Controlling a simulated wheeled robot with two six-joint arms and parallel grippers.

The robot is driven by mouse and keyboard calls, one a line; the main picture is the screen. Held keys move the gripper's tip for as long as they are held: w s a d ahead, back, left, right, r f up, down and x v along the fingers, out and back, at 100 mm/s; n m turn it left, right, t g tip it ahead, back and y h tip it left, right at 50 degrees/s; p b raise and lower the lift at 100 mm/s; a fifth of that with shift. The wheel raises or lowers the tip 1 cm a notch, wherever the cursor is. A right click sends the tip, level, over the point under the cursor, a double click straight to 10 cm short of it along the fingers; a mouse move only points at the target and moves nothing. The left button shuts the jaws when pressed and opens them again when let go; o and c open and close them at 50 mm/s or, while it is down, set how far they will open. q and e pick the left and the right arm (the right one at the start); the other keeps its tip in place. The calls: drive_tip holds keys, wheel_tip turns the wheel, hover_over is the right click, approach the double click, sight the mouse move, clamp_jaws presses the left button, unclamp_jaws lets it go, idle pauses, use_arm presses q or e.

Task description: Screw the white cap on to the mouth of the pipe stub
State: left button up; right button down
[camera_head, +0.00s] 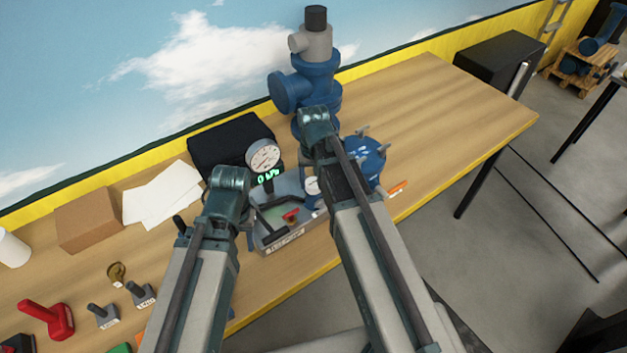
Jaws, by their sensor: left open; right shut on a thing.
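A small white round piece, which looks like the white cap (312,186), shows just left of my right arm, over the right end of the grey tray. My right gripper (317,179) is shut on it, with its fingers mostly hidden by my arm. A small blue piece, perhaps the pipe stub (313,202), shows right below the cap. I cannot tell whether they touch or whether the cap is tilted. My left gripper (270,210) is open and empty over the tray, left of the cap; its dark fingers are partly hard to make out.
The grey tray (284,243) holds a red handle (291,216). A round gauge (263,155) with a green readout stands behind it. A tall blue pump (318,85) and a blue flanged body (368,163) are close to my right arm. The bench's right part is clear.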

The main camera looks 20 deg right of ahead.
sight(314, 183)
drive_tip(key=shift+c, duration=0.4)
unclamp_jaws()
drive_tip(key=shift+r, duration=0.1)
wheel_tip(314, 183, up, 14)
drive_tip(key=p, duration=1.4)
drive_tip(key=shift+f, duration=0.2)
drive_tip(key=shift+f, duration=0.1)
